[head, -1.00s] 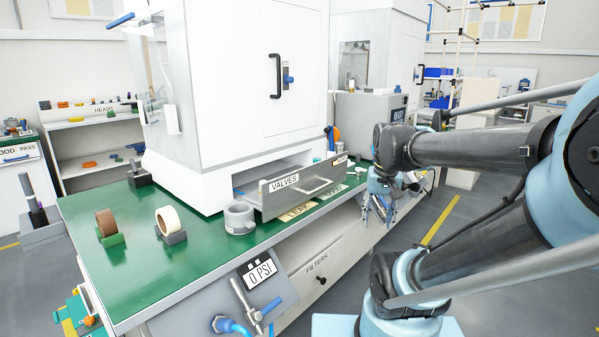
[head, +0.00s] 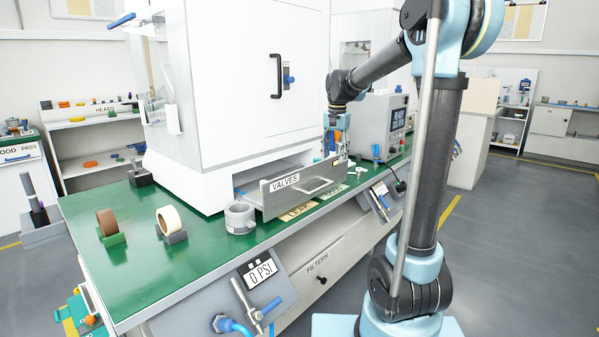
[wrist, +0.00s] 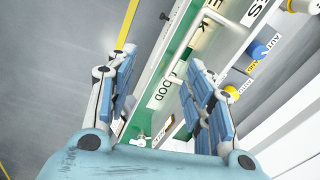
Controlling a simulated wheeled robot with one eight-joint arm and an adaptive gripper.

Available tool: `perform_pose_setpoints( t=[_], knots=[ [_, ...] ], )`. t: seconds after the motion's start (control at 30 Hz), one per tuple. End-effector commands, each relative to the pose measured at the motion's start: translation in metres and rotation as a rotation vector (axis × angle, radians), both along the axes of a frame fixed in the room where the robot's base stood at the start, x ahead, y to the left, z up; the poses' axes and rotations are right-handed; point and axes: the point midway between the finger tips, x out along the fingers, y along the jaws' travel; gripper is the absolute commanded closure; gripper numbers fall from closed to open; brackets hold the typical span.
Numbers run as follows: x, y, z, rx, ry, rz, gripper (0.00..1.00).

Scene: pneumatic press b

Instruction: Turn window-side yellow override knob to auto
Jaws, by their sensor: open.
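A small yellow knob (wrist: 232,92) shows in the wrist view on a pale panel, to the right of my right finger. A blue knob (wrist: 261,49) sits farther along the same panel, with small lettering beside both knobs. I cannot tell which way the yellow knob points. My gripper (wrist: 163,68) is open with nothing between its fingers. It points down toward the bench edge, apart from the yellow knob. In the head view my gripper (head: 337,138) hangs beside the white cabinet's right corner, above the far end of the VALVES drawer, and hides the spot behind it.
The open VALVES drawer (head: 300,188) juts out over the green bench (head: 150,275) close to my gripper. A grey box with a display (head: 384,125) stands to the right. A grey ring (head: 240,217) and two tape rolls sit to the left. The floor at right is clear.

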Motion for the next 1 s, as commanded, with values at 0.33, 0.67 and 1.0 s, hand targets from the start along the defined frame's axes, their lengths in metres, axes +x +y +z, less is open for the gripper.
perform_pose_setpoints(
  t=[0.33,0.67,1.0],
  knots=[
    [0.097,0.068,-0.016,0.001,0.034,-0.122,0.52],
    [0.163,0.128,-0.047,-0.005,0.061,-0.225,0.52],
    [0.179,0.146,-0.066,-0.007,0.068,-0.256,0.52]
  ],
)
